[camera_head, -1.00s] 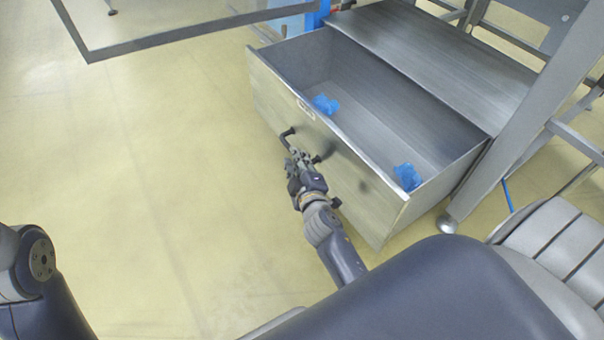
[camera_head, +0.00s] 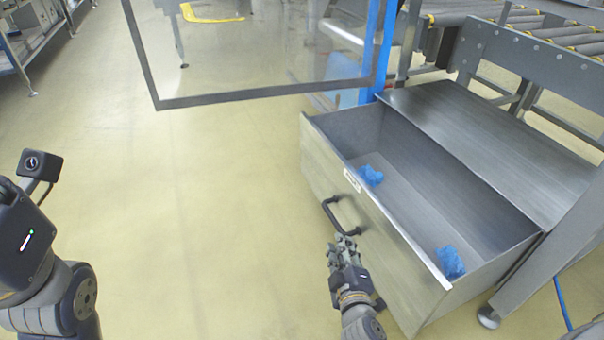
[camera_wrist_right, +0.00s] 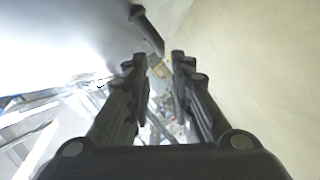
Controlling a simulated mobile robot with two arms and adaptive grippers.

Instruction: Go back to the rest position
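My right gripper (camera_head: 343,242) is just in front of the drawer, below and beside its dark handle (camera_head: 328,208). In the right wrist view my right gripper (camera_wrist_right: 155,65) has its two fingers apart with nothing between them. The handle (camera_wrist_right: 148,30) shows there beyond the fingertips, and the gripper looks clear of it. The grey metal drawer (camera_head: 325,165) is pulled open. My left arm's wrist part is at the left edge of the head view; its fingers are outside the picture.
Two crumpled blue pieces (camera_head: 370,175) (camera_head: 450,262) lie in the drawer. A metal frame with a clear panel (camera_head: 265,95) hangs above the floor behind. A steel leg (camera_head: 545,260) stands at the right. The yellowish floor left of the drawer is clear.

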